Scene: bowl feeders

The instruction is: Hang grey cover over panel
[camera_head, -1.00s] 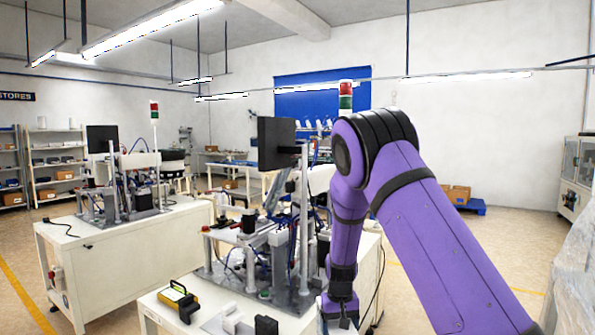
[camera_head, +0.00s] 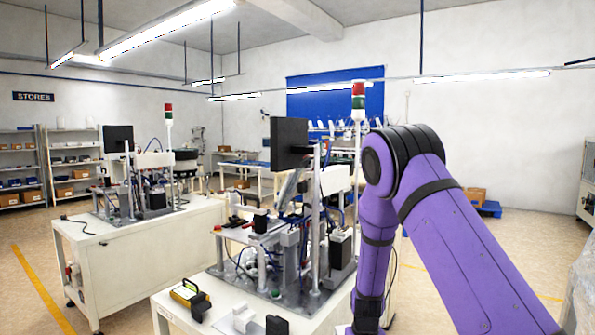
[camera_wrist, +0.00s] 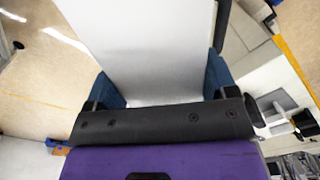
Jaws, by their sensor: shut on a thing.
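In the wrist view, my gripper (camera_wrist: 160,84) has its two blue fingers on either side of a pale grey, flat, smooth piece, which I take to be the grey cover (camera_wrist: 145,45). The fingers are shut on it, and it runs out past the top of that view. In the head view my gripper and the cover are below the bottom edge. A black, upright, screen-like panel (camera_head: 289,142) stands on a post on the near machine, left of my arm. A similar black panel (camera_head: 118,138) stands on the farther machine. I cannot tell which panel the task means.
The near white bench (camera_head: 170,310) carries posts, tubes, a yellow-black device (camera_head: 190,294) and small white parts. A red-green signal tower (camera_head: 358,100) rises behind the near panel. Another white bench (camera_head: 130,250) stands left. Open floor (camera_head: 30,260) lies at far left.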

